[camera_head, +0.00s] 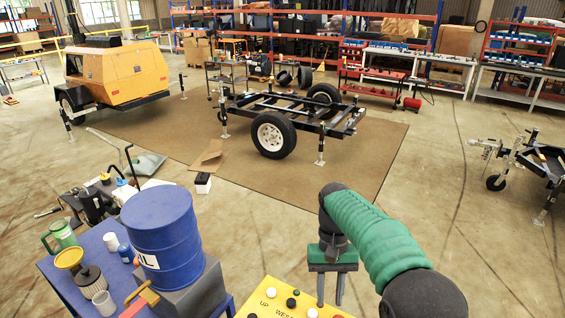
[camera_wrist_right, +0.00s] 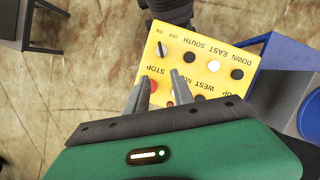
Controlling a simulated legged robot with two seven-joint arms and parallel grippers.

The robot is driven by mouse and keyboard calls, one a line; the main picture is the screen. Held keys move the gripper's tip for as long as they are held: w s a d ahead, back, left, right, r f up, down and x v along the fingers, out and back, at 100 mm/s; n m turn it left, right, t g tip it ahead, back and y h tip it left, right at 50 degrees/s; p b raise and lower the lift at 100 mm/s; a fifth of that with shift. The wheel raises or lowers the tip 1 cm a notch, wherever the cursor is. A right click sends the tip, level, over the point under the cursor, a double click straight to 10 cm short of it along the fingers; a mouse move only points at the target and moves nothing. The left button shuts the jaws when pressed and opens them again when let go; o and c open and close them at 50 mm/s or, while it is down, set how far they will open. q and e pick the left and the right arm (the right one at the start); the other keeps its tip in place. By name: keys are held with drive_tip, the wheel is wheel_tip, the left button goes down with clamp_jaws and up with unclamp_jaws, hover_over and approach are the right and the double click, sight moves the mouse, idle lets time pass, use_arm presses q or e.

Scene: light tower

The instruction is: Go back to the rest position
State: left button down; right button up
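My right gripper (camera_head: 330,298) reaches down from the green-sleeved arm, above the right side of a yellow control box (camera_head: 255,306) at the bottom of the head view. In the right wrist view, the gripper (camera_wrist_right: 160,92) has its two fingers apart with nothing held between them. The yellow box (camera_wrist_right: 200,50) shows there with black and white buttons, an on/off switch (camera_wrist_right: 162,48) and a red stop button (camera_wrist_right: 152,86). The red button appears between the fingers; whether they touch the box I cannot tell. My left gripper is not in view.
A blue drum (camera_head: 162,235) stands left of the control box, beside a blue table (camera_head: 60,280) with a funnel, cup and bottles. A black trailer frame (camera_head: 290,110) and a yellow light tower unit (camera_head: 117,72) stand on a brown mat.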

drive_tip(key=s+d+f+t+b, duration=0.2)
drive_tip(key=s+d+f+t, duration=0.1)
drive_tip(key=s+f, duration=0.3)
drive_tip(key=s+d+f+t+b, duration=0.2)
drive_tip(key=s+d+f+t, duration=0.1)
drive_tip(key=s+f, duration=0.4)
drive_tip(key=s, duration=0.3)
drive_tip(key=shift+s+n, duration=0.2)
drive_tip(key=shift+n, duration=0.1)
drive_tip(key=shift+w+a, duration=0.1)
